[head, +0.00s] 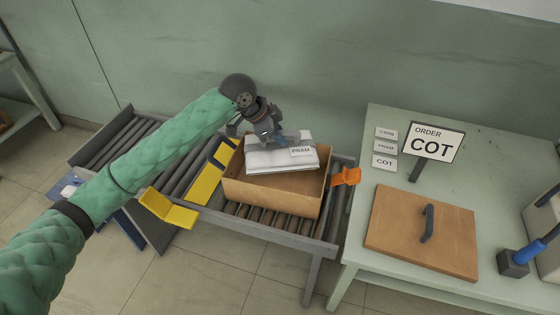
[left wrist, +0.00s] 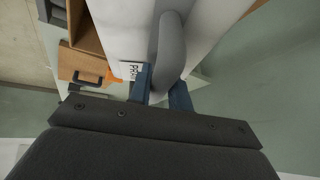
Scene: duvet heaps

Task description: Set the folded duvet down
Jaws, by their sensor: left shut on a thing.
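The folded white duvet (head: 268,158), with a PRAM label (head: 302,151), is at the opening of an open cardboard box (head: 270,193). Its near edge is inside the box's rims; I cannot tell whether it touches the bottom. My left gripper (head: 278,138) is above the duvet's far side. In the left wrist view its blue fingers (left wrist: 166,92) are shut on a grey raised strip (left wrist: 172,45) on the white duvet (left wrist: 120,28). The order sign (head: 431,142) reads COT. My right gripper is not in view.
The box stands on a roller conveyor (head: 107,141) with yellow flaps (head: 168,211) to its left and an orange piece (head: 346,176) at its right. The green table (head: 480,185) holds label cards (head: 384,162), a brown board with a handle (head: 420,245) and a blue-handled tool (head: 527,252).

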